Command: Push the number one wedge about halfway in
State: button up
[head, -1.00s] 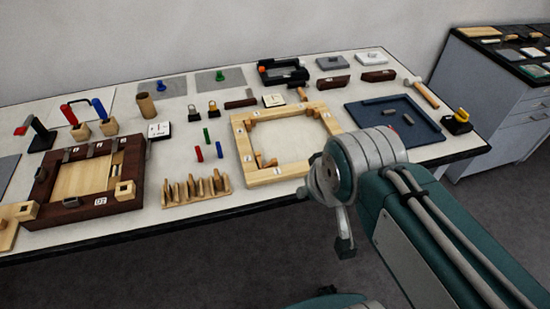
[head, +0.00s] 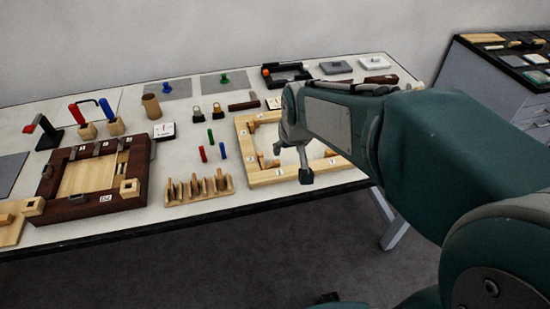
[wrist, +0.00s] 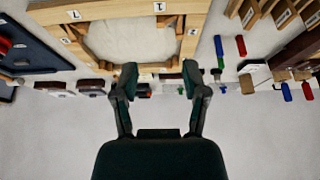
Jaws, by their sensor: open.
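A pale wooden frame (head: 243,141) lies on the bench with small wooden wedges at its corners. In the wrist view the frame (wrist: 196,15) appears upside down, with small numbered labels on its rails. A label that looks like a 1 (wrist: 159,7) is on the near rail, and a wedge (wrist: 170,22) sits at the corner beside it. I cannot tell for certain that this is the number one wedge, or how deep it sits. My gripper (head: 292,160) is above the frame, its fingers (wrist: 160,75) apart and empty. My arm hides the frame's right side in the head view.
A wooden rack (head: 197,188) stands left of the frame, near the bench's front edge. A dark frame (head: 115,198) lies farther left. A dark blue tray (wrist: 30,52) is beside the frame in the wrist view.

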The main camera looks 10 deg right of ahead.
send_near(277, 162)
jog(key=x, duration=1)
jog(key=shift+w+f, duration=0.25)
jog(key=shift+f, duration=0.05)
